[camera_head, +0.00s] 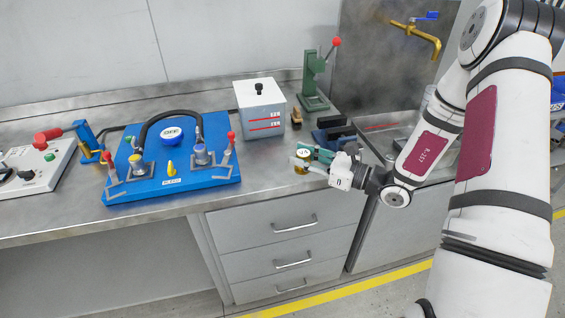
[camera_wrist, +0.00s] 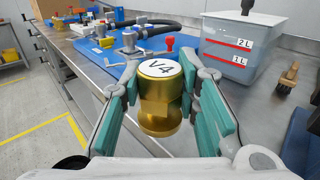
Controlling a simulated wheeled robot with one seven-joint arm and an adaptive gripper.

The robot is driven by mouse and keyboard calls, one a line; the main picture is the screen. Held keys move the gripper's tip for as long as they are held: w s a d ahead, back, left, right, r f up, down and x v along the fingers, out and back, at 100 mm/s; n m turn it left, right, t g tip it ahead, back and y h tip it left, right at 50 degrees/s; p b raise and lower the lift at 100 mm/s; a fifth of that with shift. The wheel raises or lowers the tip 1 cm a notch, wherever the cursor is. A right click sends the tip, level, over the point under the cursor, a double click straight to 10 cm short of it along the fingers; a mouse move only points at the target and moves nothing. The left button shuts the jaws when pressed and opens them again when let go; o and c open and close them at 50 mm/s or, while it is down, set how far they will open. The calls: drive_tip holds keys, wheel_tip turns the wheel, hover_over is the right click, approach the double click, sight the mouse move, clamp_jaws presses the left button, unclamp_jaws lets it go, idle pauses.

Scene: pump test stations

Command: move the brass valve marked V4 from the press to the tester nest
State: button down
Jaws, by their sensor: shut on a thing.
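The brass valve marked V4 (camera_wrist: 158,112) is upright between the teal fingers of my gripper (camera_wrist: 160,100), its white V4 label facing up. In the head view the valve (camera_head: 301,168) shows near the bench's front edge, and my gripper (camera_head: 303,160) reaches it from the right. I cannot tell how high it is above the bench. The green press (camera_head: 312,85) with a red-knobbed lever stands at the back, away from the valve. The blue tester board (camera_head: 170,184) lies to the left, with two clamped stations, a black hose and an OFF disc.
A grey-white tank (camera_head: 262,110) with red level lines stands between tester and press. Dark blocks (camera_head: 333,135) and a small brush (camera_head: 296,115) lie near the press. A sink with a brass tap (camera_head: 420,38) is at the right. Bare bench shows between gripper and tester.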

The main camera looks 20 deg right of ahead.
drive_tip(key=s+d+f+b, duration=0.1)
drive_tip(key=b, duration=0.1)
drive_tip(key=shift+d+f+b, duration=0.25)
drive_tip(key=shift+d+b, duration=0.05)
drive_tip(key=shift+b, duration=0.1)
drive_tip(key=w+a, duration=0.2)
drive_tip(key=w, duration=0.2)
drive_tip(key=w+a+b, duration=0.1)
drive_tip(key=w, duration=0.4)
drive_tip(key=w+a, duration=0.2)
drive_tip(key=w, duration=0.2)
drive_tip(key=shift+w+a+f, duration=0.3)
drive_tip(key=shift+w+f, duration=0.05)
drive_tip(key=shift+f, duration=0.05)
drive_tip(key=f, duration=0.3)
drive_tip(key=shift+w+f+b, duration=0.2)
drive_tip(key=shift+f+b, duration=0.15)
